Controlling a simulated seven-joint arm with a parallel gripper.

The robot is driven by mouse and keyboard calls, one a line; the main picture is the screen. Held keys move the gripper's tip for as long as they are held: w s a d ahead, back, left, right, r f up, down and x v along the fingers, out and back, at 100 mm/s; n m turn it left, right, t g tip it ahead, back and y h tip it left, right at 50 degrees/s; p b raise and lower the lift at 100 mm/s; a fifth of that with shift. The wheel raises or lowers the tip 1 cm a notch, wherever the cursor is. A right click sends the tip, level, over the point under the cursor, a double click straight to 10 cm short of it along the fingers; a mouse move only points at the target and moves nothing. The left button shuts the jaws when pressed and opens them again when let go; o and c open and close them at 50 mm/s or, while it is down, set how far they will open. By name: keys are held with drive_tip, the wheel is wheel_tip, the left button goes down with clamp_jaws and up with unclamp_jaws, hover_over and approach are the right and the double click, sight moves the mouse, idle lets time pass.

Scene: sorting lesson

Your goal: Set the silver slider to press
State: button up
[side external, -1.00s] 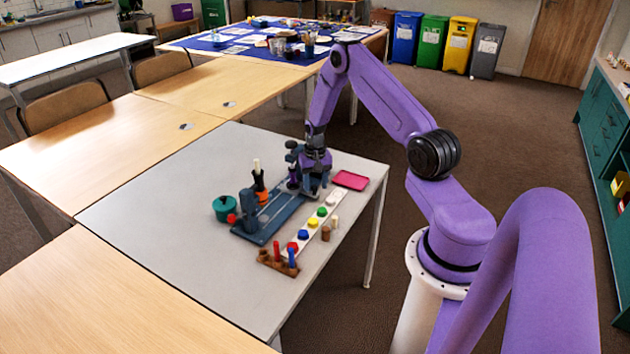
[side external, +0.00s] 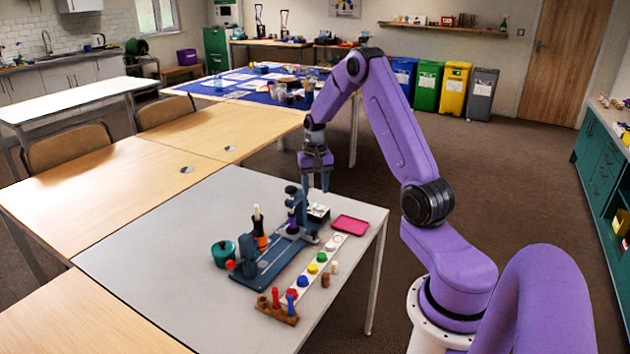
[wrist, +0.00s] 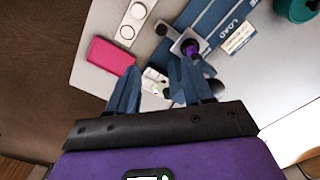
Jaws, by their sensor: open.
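A blue fixture (side external: 268,262) lies along the grey table, with a long rail and a blue upright at its far end. In the wrist view its base (wrist: 218,22) carries a LOAD label (wrist: 238,37); I see no readable press label. A silver-grey part (wrist: 187,45) around a purple piece (wrist: 191,49) sits at that end; I cannot tell for sure that it is the slider. My gripper (side external: 317,188) is open and empty, pointing down above the fixture's far end. In the wrist view my fingers (wrist: 155,68) straddle a small white box (wrist: 152,75), partly hidden, apart from the silver part.
A pink tray (side external: 350,224) and a white strip with coloured buttons (side external: 313,268) lie right of the fixture. An orange-and-black tool (side external: 259,232) and a green pot (side external: 223,253) stand left. A wooden rack (side external: 277,310) is in front. The table's left part is clear.

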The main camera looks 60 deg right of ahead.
wheel_tip(320, 180, up, 2)
drive_tip(key=shift+a, duration=0.1)
idle(0.4)
drive_tip(key=s+a+r+n, duration=0.2)
drive_tip(key=a+r+n, duration=0.1)
drive_tip(key=a, duration=0.6)
drive_tip(key=s+a+r+n, duration=0.2)
drive_tip(key=a+n, duration=0.2)
drive_tip(key=a, duration=0.4)
drive_tip(key=s+a+r+n, duration=0.2)
drive_tip(key=a+r+n, duration=0.1)
drive_tip(key=a, duration=0.6)
drive_tip(key=s+a+n, duration=0.2)
drive_tip(key=s+n, duration=0.2)
drive_tip(key=s, duration=0.3)
drive_tip(key=s+a+r+n, duration=0.1)
drive_tip(key=s+a+n, duration=0.2)
drive_tip(key=s, duration=0.5)
drive_tip(key=s+a+r+n, duration=0.1)
drive_tip(key=s+a+n, duration=0.2)
drive_tip(key=s, duration=0.4)
drive_tip(key=shift+s+n, duration=0.2)
drive_tip(key=shift+n, duration=0.6)
